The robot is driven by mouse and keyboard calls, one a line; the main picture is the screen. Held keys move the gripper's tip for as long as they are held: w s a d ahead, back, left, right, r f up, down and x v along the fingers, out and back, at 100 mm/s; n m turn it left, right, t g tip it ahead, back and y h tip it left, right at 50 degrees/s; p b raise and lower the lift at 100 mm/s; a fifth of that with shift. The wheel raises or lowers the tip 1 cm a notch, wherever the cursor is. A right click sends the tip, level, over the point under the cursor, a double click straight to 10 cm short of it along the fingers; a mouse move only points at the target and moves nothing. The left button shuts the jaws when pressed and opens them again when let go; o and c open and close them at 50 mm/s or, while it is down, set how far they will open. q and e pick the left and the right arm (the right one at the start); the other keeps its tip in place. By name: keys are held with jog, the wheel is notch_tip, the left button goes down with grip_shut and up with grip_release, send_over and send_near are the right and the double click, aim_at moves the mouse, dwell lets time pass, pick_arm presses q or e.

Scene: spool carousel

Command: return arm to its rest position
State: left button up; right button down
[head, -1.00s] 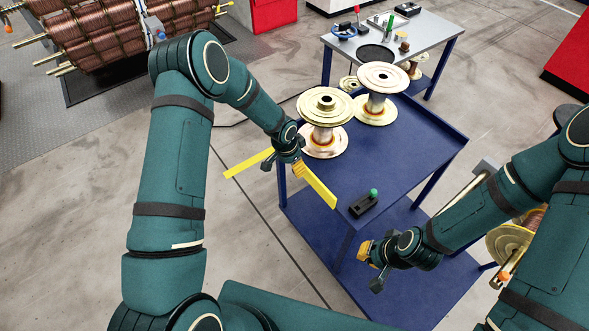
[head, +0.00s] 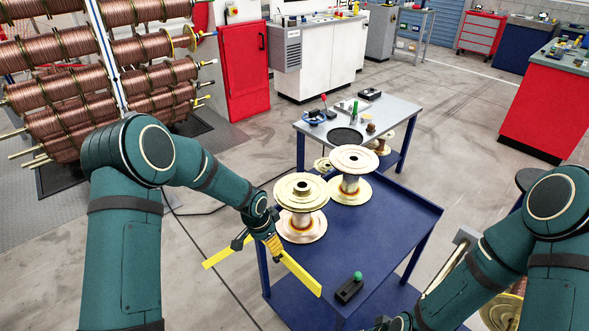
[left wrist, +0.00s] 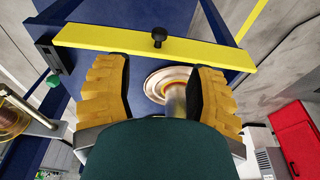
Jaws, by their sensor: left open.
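My left arm comes in from the left in the head view. Its gripper (head: 270,243) is open and empty at the near left edge of the blue cart (head: 400,225), beside the nearer spool. In the left wrist view both yellow-padded fingers (left wrist: 160,90) are spread apart with a spool (left wrist: 172,88) seen beyond the gap. A yellow bar (head: 300,273) passes just by the gripper; in the left wrist view it crosses ahead of the fingertips (left wrist: 155,45). My right arm is at the right; its gripper fingers are below the picture.
Two empty spools, one nearer (head: 302,190) and one farther (head: 353,160), stand on the cart. A black block with a green knob (head: 349,288) sits at its near edge. A grey table (head: 395,115) stands behind. A rack of copper spools (head: 140,50) is at left.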

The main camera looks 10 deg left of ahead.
pick_arm(q)
jog(key=s+d+f+n, duration=0.2)
jog(key=s+n, duration=0.1)
jog(key=s, duration=0.4)
jog(key=s+d+f+n+h, duration=0.1)
jog(key=s+d+f+n, duration=0.1)
jog(key=s, duration=0.6)
jog(key=s+d+f+n+h, duration=0.1)
jog(key=s+d+f+n, duration=0.1)
jog(key=s+d+n, duration=0.2)
jog(key=s, duration=0.3)
jog(key=shift+s+f, duration=0.15)
jog(key=shift+s, duration=0.05)
